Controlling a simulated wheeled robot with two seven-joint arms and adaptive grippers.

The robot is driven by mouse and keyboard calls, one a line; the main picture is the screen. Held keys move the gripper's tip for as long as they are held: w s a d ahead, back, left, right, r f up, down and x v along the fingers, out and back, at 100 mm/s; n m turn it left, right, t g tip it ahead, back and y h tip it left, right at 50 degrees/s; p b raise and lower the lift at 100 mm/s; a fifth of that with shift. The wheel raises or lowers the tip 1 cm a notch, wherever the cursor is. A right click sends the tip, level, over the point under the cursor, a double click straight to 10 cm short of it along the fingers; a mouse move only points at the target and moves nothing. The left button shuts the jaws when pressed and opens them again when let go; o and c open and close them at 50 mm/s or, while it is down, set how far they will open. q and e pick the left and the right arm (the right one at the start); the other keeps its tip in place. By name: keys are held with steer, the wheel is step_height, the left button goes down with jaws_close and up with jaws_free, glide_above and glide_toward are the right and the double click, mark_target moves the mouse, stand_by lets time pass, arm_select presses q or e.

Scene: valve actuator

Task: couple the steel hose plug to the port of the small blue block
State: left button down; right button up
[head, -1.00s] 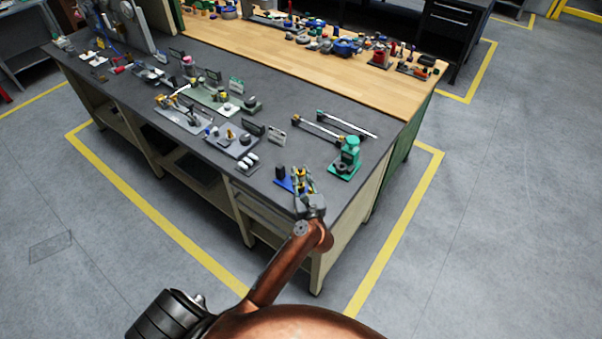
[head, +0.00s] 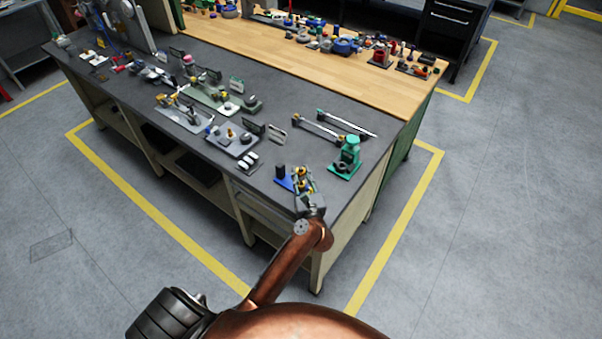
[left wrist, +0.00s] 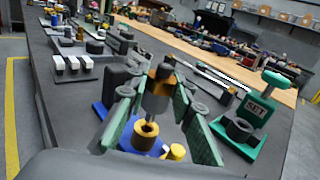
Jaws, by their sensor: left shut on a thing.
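The small blue block (left wrist: 118,128) sits near the front right corner of the dark bench, and it also shows in the head view (head: 284,184). A brass ring-shaped port (left wrist: 145,129) stands on it, with its hole facing up. My left gripper (left wrist: 158,108) is over the block, its green-padded fingers on both sides of the steel hose plug (left wrist: 156,98). It is shut on the plug, which has a brass-coloured upper part. The plug's lower end is close to the port; I cannot tell whether they touch. In the head view the left gripper (head: 304,186) partly covers the block. My right gripper is not in view.
A green stand with a dark ring (head: 346,160) is close to the right of the gripper. A dark cylinder (head: 280,171) stands at the block's left. White-topped blocks (head: 247,162) lie farther left. Long rods (head: 318,131) lie behind.

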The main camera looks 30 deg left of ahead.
mark_target(301, 179)
arm_select(q)
steer(key=shift+r+p, duration=0.1)
steer(key=shift+p, duration=0.25)
stand_by(0.7)
steer(key=shift+f+b, duration=1.1)
steer(key=shift+f, duration=0.6)
steer(key=c, duration=1.6)
jaws_free()
step_height(301, 179, up, 10)
steer(key=shift+r, duration=0.1)
steer(key=shift+d, duration=0.15)
